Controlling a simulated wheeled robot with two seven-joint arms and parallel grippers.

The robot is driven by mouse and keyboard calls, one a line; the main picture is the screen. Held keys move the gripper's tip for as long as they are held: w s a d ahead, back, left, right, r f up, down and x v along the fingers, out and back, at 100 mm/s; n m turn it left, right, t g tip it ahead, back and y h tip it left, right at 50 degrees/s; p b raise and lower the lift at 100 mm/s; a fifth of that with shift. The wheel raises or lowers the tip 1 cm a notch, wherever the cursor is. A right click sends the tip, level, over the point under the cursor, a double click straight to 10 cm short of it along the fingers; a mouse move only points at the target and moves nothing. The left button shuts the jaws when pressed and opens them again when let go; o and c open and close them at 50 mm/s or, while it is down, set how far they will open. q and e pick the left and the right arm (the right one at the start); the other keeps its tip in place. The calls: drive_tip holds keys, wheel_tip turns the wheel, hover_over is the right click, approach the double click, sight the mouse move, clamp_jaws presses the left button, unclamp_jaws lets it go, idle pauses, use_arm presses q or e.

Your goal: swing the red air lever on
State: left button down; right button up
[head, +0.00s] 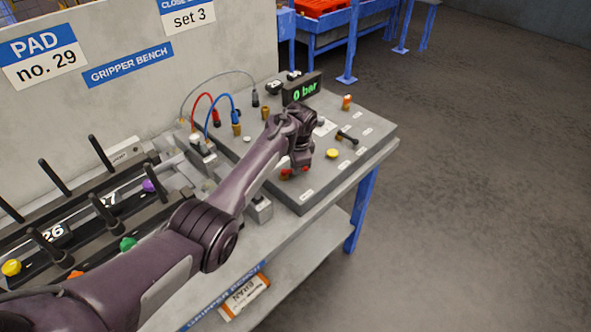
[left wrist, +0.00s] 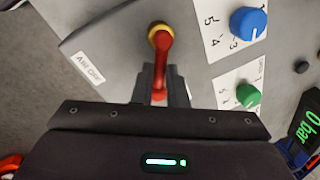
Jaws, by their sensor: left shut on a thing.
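The red air lever (left wrist: 164,55) shows in the left wrist view. It has a yellow-brass round pivot at its top end, and its red arm runs down between my fingers. My left gripper (left wrist: 161,92) is shut on the lever's free end. In the head view my left gripper (head: 298,168) is low over the near part of the grey panel (head: 310,200), and red parts of the lever (head: 285,174) show beside it; the rest is hidden by the gripper. The pressure display (head: 305,92) reads 0 bar. My right gripper is not in view.
A blue knob (left wrist: 248,23) and a green knob (left wrist: 248,95) stand on the panel near the lever. A yellow button (head: 333,154) and a black toggle (head: 347,138) are right of my gripper. Red and blue hoses (head: 221,100) loop behind. Open floor lies right of the bench.

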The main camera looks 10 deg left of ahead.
use_arm(q)
drive_tip(key=shift+w+f+n+b, duration=0.25)
drive_tip(key=shift+n+b, duration=0.2)
drive_tip(key=shift+n, duration=0.55)
drive_tip(key=shift+w+a+n+g+y+b, duration=0.15)
drive_tip(key=shift+n+b, duration=0.25)
drive_tip(key=shift+n, duration=0.1)
drive_tip(key=shift+w+a+n+g+y+b, duration=0.1)
drive_tip(key=shift+a+n+g+y+b, duration=0.05)
drive_tip(key=shift+n+b, duration=0.3)
drive_tip(key=shift+w+a+r+n+b, duration=0.15)
drive_tip(key=shift+n+b, duration=0.3)
drive_tip(key=shift+n, duration=0.4)
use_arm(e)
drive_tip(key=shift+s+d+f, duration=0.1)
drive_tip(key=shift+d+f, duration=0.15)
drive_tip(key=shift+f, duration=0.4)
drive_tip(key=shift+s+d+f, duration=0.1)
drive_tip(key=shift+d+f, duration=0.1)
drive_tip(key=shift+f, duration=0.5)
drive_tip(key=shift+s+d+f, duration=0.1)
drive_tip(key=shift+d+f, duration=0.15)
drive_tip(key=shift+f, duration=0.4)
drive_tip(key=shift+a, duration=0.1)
use_arm(q)
drive_tip(key=c, duration=1.5)
unclamp_jaws()
drive_tip(key=shift+o, duration=0.2)
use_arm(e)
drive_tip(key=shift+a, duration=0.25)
